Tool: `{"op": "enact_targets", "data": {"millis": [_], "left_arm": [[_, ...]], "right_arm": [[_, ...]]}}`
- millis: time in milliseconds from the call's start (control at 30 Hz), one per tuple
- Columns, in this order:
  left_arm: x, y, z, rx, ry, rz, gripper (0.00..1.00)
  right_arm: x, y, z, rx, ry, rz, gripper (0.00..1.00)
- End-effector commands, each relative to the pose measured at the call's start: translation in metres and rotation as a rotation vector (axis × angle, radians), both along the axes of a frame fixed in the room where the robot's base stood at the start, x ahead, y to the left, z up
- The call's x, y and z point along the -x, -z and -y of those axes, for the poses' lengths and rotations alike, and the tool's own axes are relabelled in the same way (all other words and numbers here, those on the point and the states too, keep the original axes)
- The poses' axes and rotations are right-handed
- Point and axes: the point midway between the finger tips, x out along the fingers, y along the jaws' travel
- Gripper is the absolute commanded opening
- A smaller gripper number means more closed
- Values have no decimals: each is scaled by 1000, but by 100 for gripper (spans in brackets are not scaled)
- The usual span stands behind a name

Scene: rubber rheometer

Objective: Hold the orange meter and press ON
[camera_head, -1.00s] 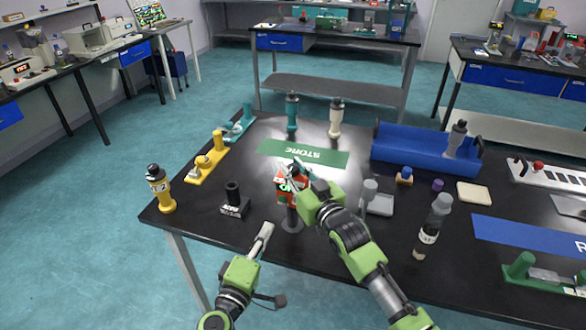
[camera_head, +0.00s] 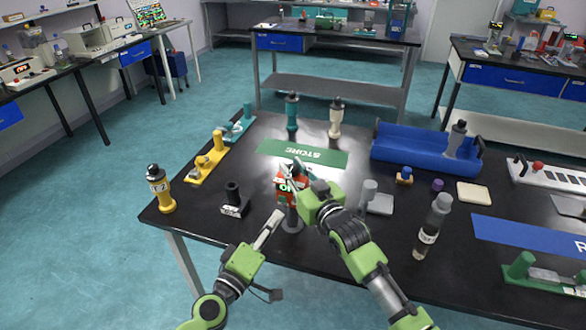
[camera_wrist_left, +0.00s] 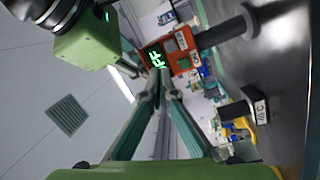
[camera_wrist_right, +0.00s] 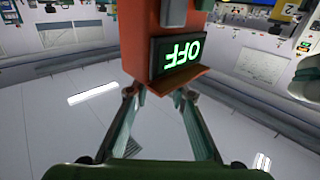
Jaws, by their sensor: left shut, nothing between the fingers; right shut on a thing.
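The orange meter (camera_head: 281,195) stands upright over a grey post and round base near the table's front edge. Its green display reads OFF in the left wrist view (camera_wrist_left: 156,58) and the right wrist view (camera_wrist_right: 180,58). My right gripper (camera_head: 297,166) is shut on the meter at its top; its fingers show in the right wrist view (camera_wrist_right: 158,95). My left gripper (camera_head: 278,214) is shut and empty, its tips just left of and below the meter's face. In the left wrist view the fingertips are close to the display; contact cannot be told.
A small black stand with a white label (camera_head: 234,204) and a yellow bottle (camera_head: 160,190) stand to the left. A grey device (camera_head: 378,201) and a dark bottle (camera_head: 432,226) stand right of my right arm. A green STORE mat (camera_head: 320,156) lies behind the meter.

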Motion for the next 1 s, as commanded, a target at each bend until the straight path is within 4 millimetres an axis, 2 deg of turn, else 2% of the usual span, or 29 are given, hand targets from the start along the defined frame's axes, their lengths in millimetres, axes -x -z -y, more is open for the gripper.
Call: {"op": "enact_targets", "data": {"millis": [33, 133, 200, 300, 500, 733, 867, 1000], "left_arm": [[-6, -14, 6, -92, 54, 60, 0], [-13, -27, 18, -327, 176, 166, 0], [-6, -24, 27, -468, 270, 205, 0], [2, -16, 28, -676, 387, 246, 0], [12, 9, 5, -1036, 563, 262, 0], [16, 25, -25, -1255, 649, 237, 0], [13, 27, -29, -1284, 662, 229, 0], [0, 27, -25, -1283, 662, 229, 0]], "right_arm": [[0, 0, 0, 0, 0, 0, 0], [0, 0, 0, 0, 0, 0, 0], [0, 0, 0, 0, 0, 0, 0], [0, 0, 0, 0, 0, 0, 0], [0, 0, 0, 0, 0, -1, 0], [0, 1, 0, 0, 0, -1, 0], [0, 1, 0, 0, 0, -1, 0], [0, 1, 0, 0, 0, -1, 0]]}}
